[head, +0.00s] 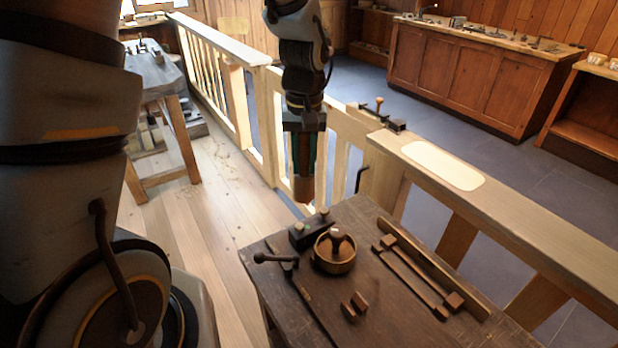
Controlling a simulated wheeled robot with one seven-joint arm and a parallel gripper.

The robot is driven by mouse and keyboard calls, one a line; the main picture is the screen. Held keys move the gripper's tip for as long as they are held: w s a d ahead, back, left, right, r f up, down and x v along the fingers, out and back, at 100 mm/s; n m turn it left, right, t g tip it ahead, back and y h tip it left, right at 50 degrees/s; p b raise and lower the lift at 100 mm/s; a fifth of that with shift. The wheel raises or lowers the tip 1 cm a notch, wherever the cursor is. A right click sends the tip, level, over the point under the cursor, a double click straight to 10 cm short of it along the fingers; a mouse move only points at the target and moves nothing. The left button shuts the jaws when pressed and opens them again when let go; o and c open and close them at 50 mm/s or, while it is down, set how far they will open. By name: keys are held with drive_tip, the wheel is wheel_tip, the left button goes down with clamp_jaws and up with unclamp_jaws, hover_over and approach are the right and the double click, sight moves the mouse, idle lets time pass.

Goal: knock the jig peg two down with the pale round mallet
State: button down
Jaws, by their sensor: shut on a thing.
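My gripper (304,150) points down above the far edge of the dark bench (385,290). It is shut on the round mallet, whose blunt wooden end (304,190) shows below the fingers and looks brown in the shade. The rest of the mallet is hidden by the fingers. A dark block (312,236), which looks like the jig, sits on the bench below and slightly right of the mallet. It has two pale pegs, one front left (298,228) and one back right (324,211). I cannot tell which is peg two. The mallet appears apart from both pegs.
A round wooden bowl (334,262) with a knobbed piece stands right beside the block. A wooden railing (480,190) runs behind the bench.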

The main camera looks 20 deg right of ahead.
drive_tip(key=w+d+r+m+p, duration=0.1)
drive_tip(key=d+m, duration=0.4)
drive_tip(key=d, duration=0.1)
drive_tip(key=shift+w+a+f+b, duration=0.1)
drive_tip(key=shift+f+b, duration=1)
drive_tip(key=shift+f, duration=0.3)
drive_tip(key=shift+w+a+f+b, duration=0.1)
drive_tip(key=shift+f+b, duration=0.95)
drive_tip(key=shift+f, duration=0.3)
drive_tip(key=shift+f+b, duration=1.4)
drive_tip(key=shift+f, duration=0.4)
drive_tip(key=shift+d+r, duration=0.1)
drive_tip(key=shift+r+p, duration=1.3)
drive_tip(key=shift+r, duration=0.2)
